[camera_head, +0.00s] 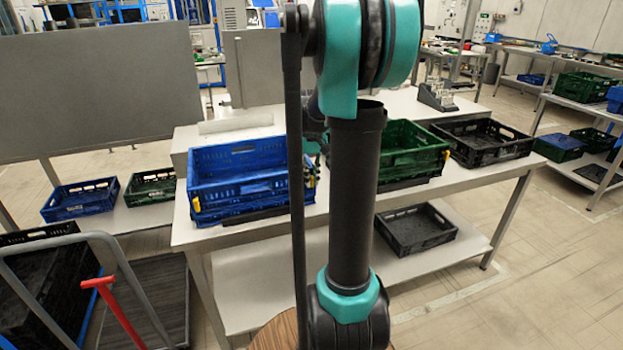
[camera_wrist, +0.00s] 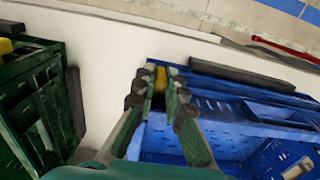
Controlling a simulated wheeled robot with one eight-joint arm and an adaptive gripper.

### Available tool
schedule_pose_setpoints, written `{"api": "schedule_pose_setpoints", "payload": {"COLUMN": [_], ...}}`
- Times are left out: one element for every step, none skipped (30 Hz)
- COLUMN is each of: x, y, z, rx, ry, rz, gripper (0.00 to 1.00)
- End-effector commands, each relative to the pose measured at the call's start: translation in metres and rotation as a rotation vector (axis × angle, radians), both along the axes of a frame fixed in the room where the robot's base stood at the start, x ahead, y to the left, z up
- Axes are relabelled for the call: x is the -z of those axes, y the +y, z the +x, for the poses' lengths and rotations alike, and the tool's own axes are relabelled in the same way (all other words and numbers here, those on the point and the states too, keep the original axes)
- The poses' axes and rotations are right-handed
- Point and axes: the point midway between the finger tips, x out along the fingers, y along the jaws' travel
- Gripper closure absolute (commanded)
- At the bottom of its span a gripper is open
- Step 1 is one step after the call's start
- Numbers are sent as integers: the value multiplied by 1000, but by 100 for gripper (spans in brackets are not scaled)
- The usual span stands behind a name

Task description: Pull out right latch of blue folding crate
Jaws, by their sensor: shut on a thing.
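The blue folding crate (camera_head: 236,190) stands open on the table, left of my arm. Its right end is partly hidden behind my arm, with yellow latch parts (camera_head: 310,181) just showing there. In the wrist view the blue crate (camera_wrist: 215,108) fills the right side. My gripper (camera_wrist: 158,88) is at the crate's end wall, its fingers closed around the yellow latch (camera_wrist: 161,75). The latch shows between the fingertips; its lower part is hidden by them. In the head view the gripper is mostly hidden behind my arm.
A green crate (camera_head: 407,160) stands right of the blue one, with a gap between; it also shows in the wrist view (camera_wrist: 35,110). A black crate (camera_head: 487,143) is farther right. Another black crate (camera_head: 416,229) lies on the lower shelf. A trolley with a red handle (camera_head: 118,308) is front left.

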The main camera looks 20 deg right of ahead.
Motion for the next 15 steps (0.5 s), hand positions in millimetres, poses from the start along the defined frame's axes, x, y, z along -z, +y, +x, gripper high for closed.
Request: {"api": "schedule_pose_setpoints", "payload": {"x": [0,0,0,0,0,0,0,0,0,0,0,0,0,0,0], "y": [0,0,0,0,0,0,0,0,0,0,0,0,0,0,0], "z": [0,0,0,0,0,0,0,0,-2,-4,-7,-10,-13,-15,-16], "rx": [0,0,0,0,0,0,0,0,0,0,0,1,1,0,0], "ry": [0,0,0,0,0,0,0,0,0,0,0,0,0,0,0], "rz": [0,0,0,0,0,0,0,0,0,0,0,0,0,0,0], "gripper": [100,100,100,100,100,100,100,100,100,100,100,100,100,100,100]}}
